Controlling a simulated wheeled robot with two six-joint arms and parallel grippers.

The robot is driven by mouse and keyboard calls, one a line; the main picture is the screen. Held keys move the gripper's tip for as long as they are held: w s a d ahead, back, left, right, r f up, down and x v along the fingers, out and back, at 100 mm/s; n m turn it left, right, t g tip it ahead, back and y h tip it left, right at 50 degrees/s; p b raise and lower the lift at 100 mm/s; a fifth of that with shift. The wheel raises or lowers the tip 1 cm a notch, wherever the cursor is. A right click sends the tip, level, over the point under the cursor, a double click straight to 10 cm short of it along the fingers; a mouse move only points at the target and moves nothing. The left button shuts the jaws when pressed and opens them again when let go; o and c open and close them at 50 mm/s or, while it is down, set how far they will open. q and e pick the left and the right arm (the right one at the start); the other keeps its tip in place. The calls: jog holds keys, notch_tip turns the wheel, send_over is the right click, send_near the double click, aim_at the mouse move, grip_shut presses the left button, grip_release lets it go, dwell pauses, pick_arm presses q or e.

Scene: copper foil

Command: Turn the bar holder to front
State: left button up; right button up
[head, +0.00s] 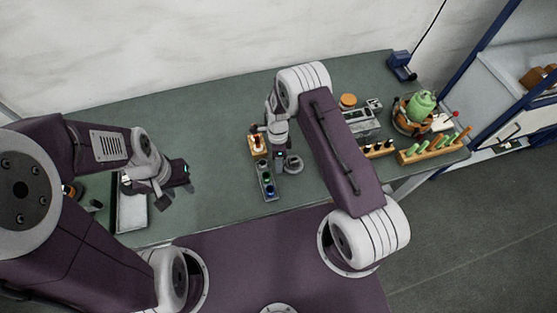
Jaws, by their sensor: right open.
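My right gripper (279,157) points down over the middle of the table, its fingers small and partly hidden by its own body; it is open. Just left of it stands a small orange block (258,145) with dark and pale parts on top, possibly the bar holder; I cannot be sure. Whether the gripper touches it is unclear. A grey round piece (294,164) sits close to the right of the gripper. My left gripper (182,174) hangs over the left part of the table, apart from these things; its fingertips are too unclear to read.
A control strip (268,184) with green and blue buttons lies in front of the orange block. A pale tray (131,212) lies at left. A wooden tool rack (424,151), a grey device (361,124) and a green item (421,105) in a pot crowd the right. The table's back left is clear.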

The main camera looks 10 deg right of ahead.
jog(key=shift+c, duration=0.6)
grip_shut()
